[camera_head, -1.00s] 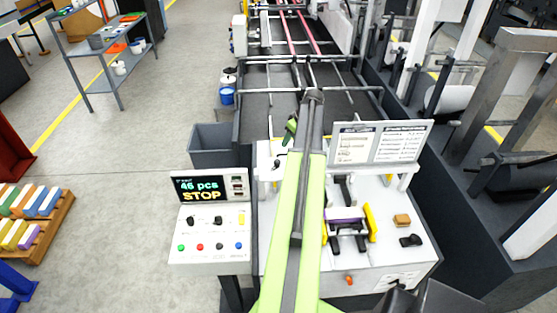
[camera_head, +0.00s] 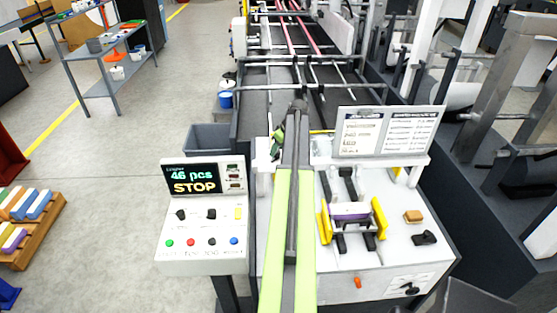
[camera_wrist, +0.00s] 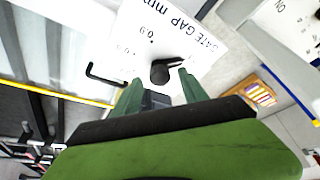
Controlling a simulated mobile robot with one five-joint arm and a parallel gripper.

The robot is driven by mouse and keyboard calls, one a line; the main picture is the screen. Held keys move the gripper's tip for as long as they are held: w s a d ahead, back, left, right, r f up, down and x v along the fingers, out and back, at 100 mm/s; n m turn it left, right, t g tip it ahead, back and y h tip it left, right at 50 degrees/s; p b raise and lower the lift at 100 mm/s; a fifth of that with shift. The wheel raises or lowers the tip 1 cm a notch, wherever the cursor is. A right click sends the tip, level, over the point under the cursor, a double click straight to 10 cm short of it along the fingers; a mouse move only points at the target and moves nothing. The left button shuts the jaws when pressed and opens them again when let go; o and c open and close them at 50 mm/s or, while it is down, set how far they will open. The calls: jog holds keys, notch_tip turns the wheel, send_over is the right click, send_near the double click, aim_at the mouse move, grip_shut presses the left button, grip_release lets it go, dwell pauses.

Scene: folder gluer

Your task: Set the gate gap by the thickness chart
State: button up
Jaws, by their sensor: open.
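A black gate gap knob (camera_wrist: 160,72) sits on a white plate (camera_wrist: 185,30) marked "GATE GAP mm" in the wrist view. Numbers such as 0.9 are printed around it. My gripper (camera_wrist: 158,84) is open, its green fingers to either side of the knob in the picture. I cannot tell whether they touch it. The chart board (camera_head: 386,132) stands at the back of the white feeder table; its small text is not readable. A small plate with a black knob (camera_head: 410,288) shows on the table's front.
A control panel (camera_head: 203,215) reads "46 pcs STOP". Yellow guides (camera_head: 379,217), a tan block (camera_head: 413,216) and a black part (camera_head: 424,238) are on the table. A black bent handle (camera_wrist: 103,78) is left of the knob.

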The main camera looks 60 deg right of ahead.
jog(key=shift+w+f, duration=0.15)
jog(key=shift+f, duration=0.35)
jog(key=shift+r, duration=0.1)
